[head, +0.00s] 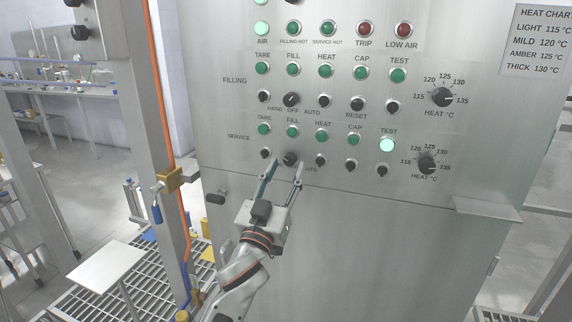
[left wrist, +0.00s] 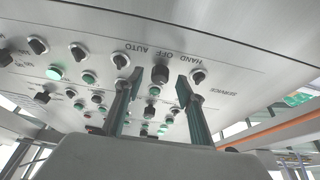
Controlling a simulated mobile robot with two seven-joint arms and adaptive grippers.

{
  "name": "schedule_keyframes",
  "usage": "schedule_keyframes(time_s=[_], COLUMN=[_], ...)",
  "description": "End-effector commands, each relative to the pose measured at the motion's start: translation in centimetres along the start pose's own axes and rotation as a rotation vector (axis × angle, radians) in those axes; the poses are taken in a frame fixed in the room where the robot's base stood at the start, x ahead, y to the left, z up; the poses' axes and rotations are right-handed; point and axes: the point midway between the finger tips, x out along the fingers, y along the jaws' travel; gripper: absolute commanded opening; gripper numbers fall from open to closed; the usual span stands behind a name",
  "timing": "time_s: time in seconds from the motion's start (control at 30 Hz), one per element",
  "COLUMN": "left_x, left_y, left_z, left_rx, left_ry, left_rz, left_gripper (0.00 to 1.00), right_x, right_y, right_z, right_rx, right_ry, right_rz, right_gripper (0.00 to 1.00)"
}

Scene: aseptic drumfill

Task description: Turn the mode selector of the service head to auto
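The service head's mode selector (head: 290,159) is a dark round knob in the lower knob row of the steel panel. My left gripper (head: 287,168) is at it from below, its two fingers apart, one on each side of the knob. In the left wrist view, the knob (left wrist: 160,75) shows between the fingertips of my left gripper (left wrist: 160,84), under the HAND, OFF and AUTO lettering, which appears upside down. I see gaps beside the knob; contact is not clear. Its pointer direction cannot be made out. My right gripper is not in view.
Small black knobs stand close on both sides, at the left (head: 265,153) and right (head: 320,160). The filling selector (head: 291,99) is above. The service TEST lamp (head: 387,145) glows pale green. A steel post (head: 156,120) with an orange hose stands left of the cabinet.

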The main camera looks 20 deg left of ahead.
Motion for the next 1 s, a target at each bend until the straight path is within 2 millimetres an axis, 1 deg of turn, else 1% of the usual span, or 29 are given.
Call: schedule_keyframes(time_s=[0.03,0.2,0.5,0.53,0.57,0.6,0.67,0.87,1.0], left_x=[0.8,2.0,2.2,2.2,2.2,2.2,2.2,2.2,2.2], left_y=[0.0,0.0,0.0,0.0,0.0,0.0,0.0,0.0,0.0], left_z=[-0.1,0.0,0.1,0.1,0.1,0.1,0.1,0.1,0.0], left_rx=[0.001,0.001,0.000,0.000,0.000,0.000,0.000,0.003,0.023], left_ry=[0.001,-0.001,-0.002,-0.002,-0.002,-0.002,-0.002,-0.002,-0.002], left_rz=[0.000,0.000,0.000,0.000,0.000,0.000,0.001,0.002,0.010], left_gripper=[0.38,0.38,0.38,0.33,0.25,0.15,0.00,0.00,0.00], right_x=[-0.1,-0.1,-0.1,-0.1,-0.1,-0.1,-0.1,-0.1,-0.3], right_y=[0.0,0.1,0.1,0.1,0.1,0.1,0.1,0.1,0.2], right_z=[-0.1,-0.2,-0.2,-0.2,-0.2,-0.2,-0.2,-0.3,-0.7], right_rx=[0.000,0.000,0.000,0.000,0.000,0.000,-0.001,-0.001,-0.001], right_ry=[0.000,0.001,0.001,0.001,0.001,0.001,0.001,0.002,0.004], right_rz=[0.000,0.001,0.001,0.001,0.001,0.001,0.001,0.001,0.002], right_gripper=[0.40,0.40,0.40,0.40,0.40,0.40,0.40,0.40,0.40])
